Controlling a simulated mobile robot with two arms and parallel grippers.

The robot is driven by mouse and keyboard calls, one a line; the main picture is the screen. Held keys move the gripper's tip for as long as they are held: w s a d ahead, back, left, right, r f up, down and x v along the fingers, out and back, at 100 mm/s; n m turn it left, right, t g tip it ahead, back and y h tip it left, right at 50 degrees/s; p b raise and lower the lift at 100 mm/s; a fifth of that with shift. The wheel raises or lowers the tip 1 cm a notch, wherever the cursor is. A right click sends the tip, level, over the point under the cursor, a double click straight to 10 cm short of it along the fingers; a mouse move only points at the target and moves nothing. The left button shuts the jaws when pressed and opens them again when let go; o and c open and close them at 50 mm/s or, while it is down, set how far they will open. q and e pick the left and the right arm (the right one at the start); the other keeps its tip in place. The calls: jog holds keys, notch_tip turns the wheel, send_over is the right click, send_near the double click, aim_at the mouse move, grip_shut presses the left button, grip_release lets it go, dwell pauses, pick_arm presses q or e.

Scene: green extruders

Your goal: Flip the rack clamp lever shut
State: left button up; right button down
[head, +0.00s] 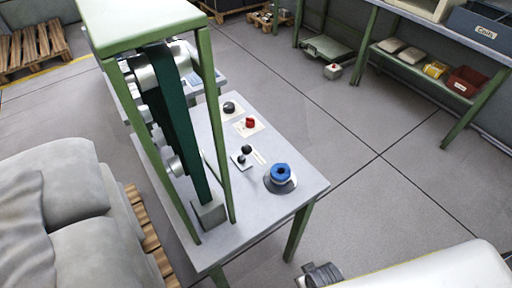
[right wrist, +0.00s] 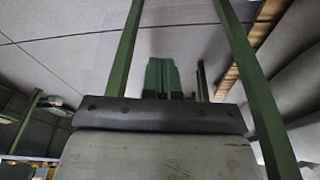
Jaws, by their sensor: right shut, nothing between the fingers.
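On the grey table (head: 260,209), a small pale plate carries black ball-ended parts (head: 246,150) that may be the clamp lever; at this size I cannot tell how the lever stands. A red knob (head: 250,123) and a black knob (head: 229,107) sit on plates behind it. In the right wrist view, my right gripper (right wrist: 162,66) appears as two green finger-like pieces side by side beyond a grey body with a dark bar, closed and empty. I see no lever touching it. My left gripper is not in view.
A tall green frame (head: 217,135) with a dark green belt (head: 180,125) and rollers stands over the table's left side. Grey sacks (head: 60,190) on a pallet flank the left. Open floor (head: 400,130) lies to the right.

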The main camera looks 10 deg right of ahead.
jog(key=w+a+r+m+t+y+p, duration=0.1)
jog(key=w+r+m+p, duration=0.15)
jog(key=r, duration=1.05)
jog(key=w+r+m+t+p, duration=0.1)
jog(key=w+r+p, duration=0.25)
jog(key=r, duration=0.95)
jog(key=w+a+r+m+t+y, duration=0.1)
jog(key=w+r+m+t+y, duration=0.1)
jog(key=w+m, duration=0.3)
jog(key=w+a+r+m+t+y, duration=0.1)
jog(key=w+r+m, duration=0.3)
jog(key=w, duration=0.4)
jog(key=shift+r+m+t+y+p, duration=0.3)
jog(key=shift+m+t+y, duration=0.35)
jog(key=shift+y, duration=0.25)
jog(key=shift+f, duration=0.1)
jog(key=w+a+r+p+x, duration=0.1)
jog(key=r+x, duration=0.1)
jog(key=x, duration=1)
jog(key=shift+w+p, duration=0.3)
jog(key=shift+w, duration=0.15)
